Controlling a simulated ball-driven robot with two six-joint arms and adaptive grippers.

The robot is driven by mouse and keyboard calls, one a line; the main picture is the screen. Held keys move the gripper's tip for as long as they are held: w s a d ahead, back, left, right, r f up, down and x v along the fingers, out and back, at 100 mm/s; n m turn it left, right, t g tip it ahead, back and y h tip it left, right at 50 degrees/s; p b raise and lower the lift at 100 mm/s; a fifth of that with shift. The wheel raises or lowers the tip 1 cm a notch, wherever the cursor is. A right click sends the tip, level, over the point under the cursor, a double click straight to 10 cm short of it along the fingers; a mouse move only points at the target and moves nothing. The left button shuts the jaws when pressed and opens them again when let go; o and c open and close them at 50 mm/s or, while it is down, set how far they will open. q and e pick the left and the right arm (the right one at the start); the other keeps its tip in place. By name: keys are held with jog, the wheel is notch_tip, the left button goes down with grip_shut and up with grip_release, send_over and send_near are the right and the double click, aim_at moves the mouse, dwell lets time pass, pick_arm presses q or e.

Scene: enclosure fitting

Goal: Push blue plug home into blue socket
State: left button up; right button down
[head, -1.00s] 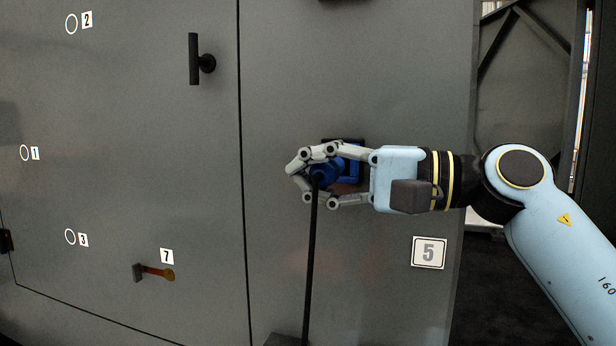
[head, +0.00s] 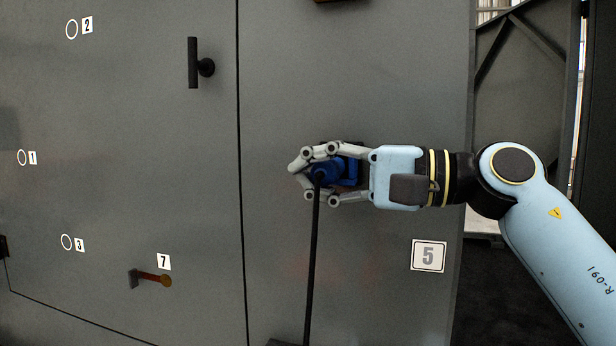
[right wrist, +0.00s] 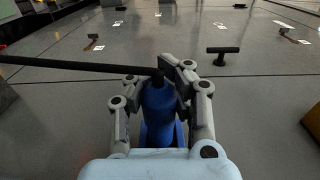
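The blue plug (head: 322,173) sits at the grey panel in the head view, with a black cable (head: 313,250) hanging down from it. My right gripper (head: 300,178) reaches in from the right, its grey fingers curled around the plug from above and below. A blue socket part (head: 352,172) shows behind the fingers, mostly covered. In the right wrist view the plug (right wrist: 158,105) lies between the fingers and the cable runs off left. How deep the plug sits in the socket is hidden. My left gripper is not in view.
A black handle (head: 194,64) stands out from the panel at upper left. An orange-and-grey lever (head: 152,279) is by label 7. A plate marked 5 (head: 428,256) is below my right wrist.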

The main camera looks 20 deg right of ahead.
aim_at(341, 171)
jog(key=shift+w+d+b, duration=0.45)
jog(key=shift+w+b, duration=0.1)
jog(key=shift+w, duration=0.1)
jog(key=shift+w+d+b, duration=0.4)
jog(key=shift+w+b, duration=0.15)
jog(key=shift+w, duration=0.05)
jog(key=c, duration=1.2)
grip_release()
jog(key=v, duration=0.6)
jog(key=shift+d+f, duration=0.1)
jog(key=shift+s+d, duration=0.45)
jog(key=shift+d, duration=0.1)
jog(key=shift+c, duration=0.4)
